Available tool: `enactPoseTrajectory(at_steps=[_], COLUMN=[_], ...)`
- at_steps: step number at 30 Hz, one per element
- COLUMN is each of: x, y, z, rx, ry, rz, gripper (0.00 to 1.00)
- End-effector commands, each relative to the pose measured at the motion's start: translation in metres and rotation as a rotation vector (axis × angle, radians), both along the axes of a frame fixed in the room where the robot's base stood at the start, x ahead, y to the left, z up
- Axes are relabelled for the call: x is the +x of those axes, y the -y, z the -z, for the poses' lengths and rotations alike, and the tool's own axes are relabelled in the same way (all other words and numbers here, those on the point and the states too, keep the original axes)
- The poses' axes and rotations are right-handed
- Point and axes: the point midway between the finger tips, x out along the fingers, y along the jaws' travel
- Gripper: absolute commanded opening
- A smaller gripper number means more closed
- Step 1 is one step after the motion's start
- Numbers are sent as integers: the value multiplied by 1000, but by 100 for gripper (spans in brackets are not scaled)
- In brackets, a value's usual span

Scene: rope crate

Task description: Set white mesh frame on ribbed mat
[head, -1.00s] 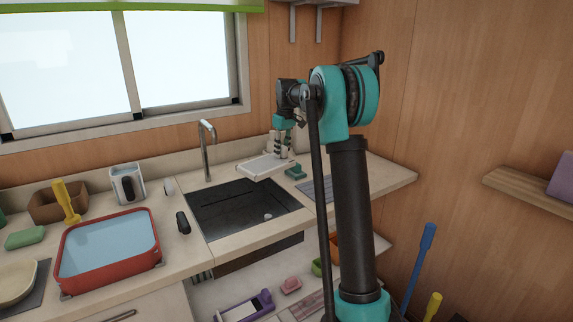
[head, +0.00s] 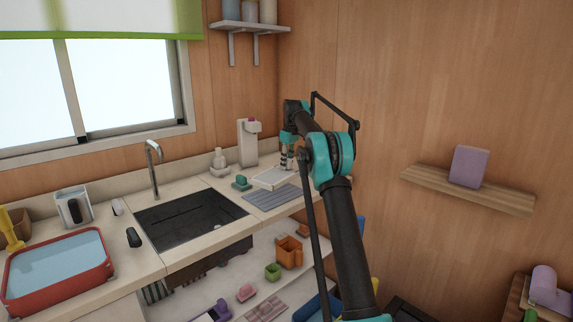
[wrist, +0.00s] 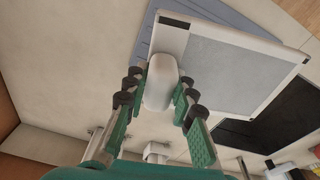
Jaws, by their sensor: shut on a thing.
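The white mesh frame (head: 270,179) is a flat pale panel with a white rim; in the wrist view its grey mesh (wrist: 228,72) fills the upper right. My gripper (head: 287,162) is shut on its rounded white grip (wrist: 160,84), which sits between the fingers (wrist: 160,95). The ribbed mat (head: 279,196) is a flat blue-grey piece on the counter right of the sink. The frame is over the mat's back part and hides some of it. The mat also shows past the frame in the wrist view (wrist: 244,17). I cannot tell whether frame and mat touch.
The dark sink (head: 190,222) lies left of the mat. A teal item (head: 241,183), a white bottle (head: 219,163) and a white dispenser (head: 247,146) stand behind and left of the frame. A red basin (head: 58,270) is at far left. A wooden wall shelf (head: 468,192) is at right.

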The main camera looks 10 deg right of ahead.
Motion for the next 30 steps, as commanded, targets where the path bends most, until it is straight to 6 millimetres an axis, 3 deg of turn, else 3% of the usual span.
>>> enactPoseTrajectory(at_steps=[8, 21, 30], x=[0, 0, -1], y=[0, 0, 0], z=[4, 44, 59], rx=[2, 2, 2], ry=[-2, -2, -2], rz=[-1, -1, -1], gripper=[0, 0, 0])
